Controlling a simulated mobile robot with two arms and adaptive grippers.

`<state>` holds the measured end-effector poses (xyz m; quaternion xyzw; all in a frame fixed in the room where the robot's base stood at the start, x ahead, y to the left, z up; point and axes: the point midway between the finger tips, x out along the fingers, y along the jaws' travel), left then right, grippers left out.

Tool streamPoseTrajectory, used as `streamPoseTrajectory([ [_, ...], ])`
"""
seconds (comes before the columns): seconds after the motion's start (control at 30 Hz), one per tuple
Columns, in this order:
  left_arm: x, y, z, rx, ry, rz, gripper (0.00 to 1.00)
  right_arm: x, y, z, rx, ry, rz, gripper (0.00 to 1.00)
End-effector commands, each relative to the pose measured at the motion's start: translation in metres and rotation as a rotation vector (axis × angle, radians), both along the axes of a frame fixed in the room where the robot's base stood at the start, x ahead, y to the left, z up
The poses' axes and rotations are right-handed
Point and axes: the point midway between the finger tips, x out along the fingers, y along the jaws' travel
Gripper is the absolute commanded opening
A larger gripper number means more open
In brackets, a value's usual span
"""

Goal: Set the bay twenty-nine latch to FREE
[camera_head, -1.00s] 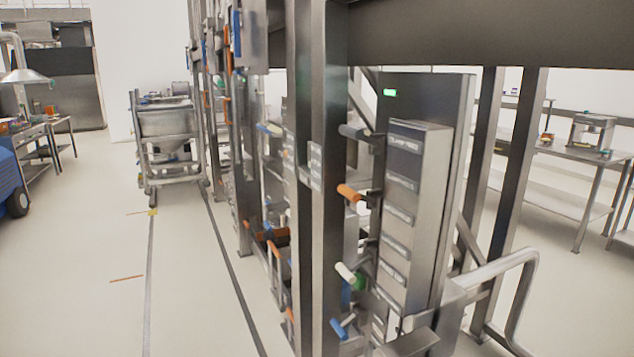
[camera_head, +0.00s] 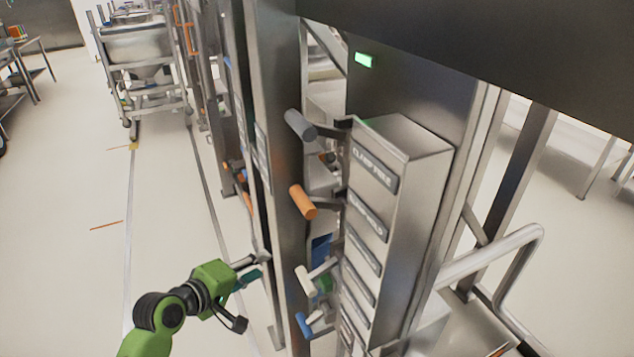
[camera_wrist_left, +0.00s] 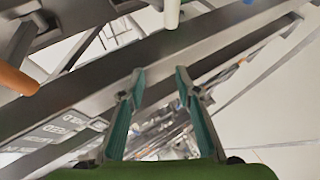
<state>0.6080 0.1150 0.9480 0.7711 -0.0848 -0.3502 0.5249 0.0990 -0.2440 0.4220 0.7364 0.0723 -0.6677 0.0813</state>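A column of lever handles sticks out left of the grey labelled box (camera_head: 425,170): a grey handle (camera_head: 300,125) on top, an orange handle (camera_head: 303,202), a white handle (camera_head: 305,280) and a blue handle (camera_head: 303,325). The top label (camera_head: 374,166) appears to read "CLAMP FREE"; I cannot tell which handle is bay twenty-nine's. My left gripper (camera_head: 254,290) is open and empty, left of the white and blue handles and apart from them. In the left wrist view its teal-padded fingers (camera_wrist_left: 160,75) are spread below a white handle (camera_wrist_left: 171,14), with an orange handle (camera_wrist_left: 15,80) at left. My right gripper is out of view.
A steel post (camera_head: 278,100) stands between my left gripper and the labelled box. A dark beam (camera_head: 450,50) crosses the top. A bent steel rail (camera_head: 490,250) is at right. A green light (camera_head: 364,60) is lit.

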Motion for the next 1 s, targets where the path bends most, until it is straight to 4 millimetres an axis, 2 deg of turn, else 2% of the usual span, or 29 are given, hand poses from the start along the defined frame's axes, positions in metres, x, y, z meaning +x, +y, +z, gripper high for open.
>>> streamPoseTrajectory([
  [0.03,-0.002,-0.011,0.055,-0.052,-0.033,-0.024,0.31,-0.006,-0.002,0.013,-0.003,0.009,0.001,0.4],
  [0.1,-0.011,-0.026,0.105,-0.115,-0.055,-0.059,0.31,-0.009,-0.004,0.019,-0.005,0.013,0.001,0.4],
  [0.2,-0.026,-0.04,0.154,-0.176,-0.074,-0.102,0.31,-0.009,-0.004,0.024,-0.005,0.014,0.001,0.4],
  [0.3,-0.035,-0.048,0.178,-0.206,-0.082,-0.128,0.31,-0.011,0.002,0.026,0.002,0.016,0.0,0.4],
  [0.43,-0.033,-0.057,0.183,-0.218,-0.083,-0.136,0.31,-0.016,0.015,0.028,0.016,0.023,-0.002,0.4],
  [0.57,-0.019,-0.071,0.179,-0.218,-0.082,-0.137,0.31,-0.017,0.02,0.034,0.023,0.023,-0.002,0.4],
  [0.8,0.018,-0.106,0.165,-0.217,-0.082,-0.135,0.31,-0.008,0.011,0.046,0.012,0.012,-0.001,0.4],
  [1.0,0.042,-0.129,0.154,-0.215,-0.083,-0.135,0.31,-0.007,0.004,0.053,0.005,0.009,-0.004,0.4],
])
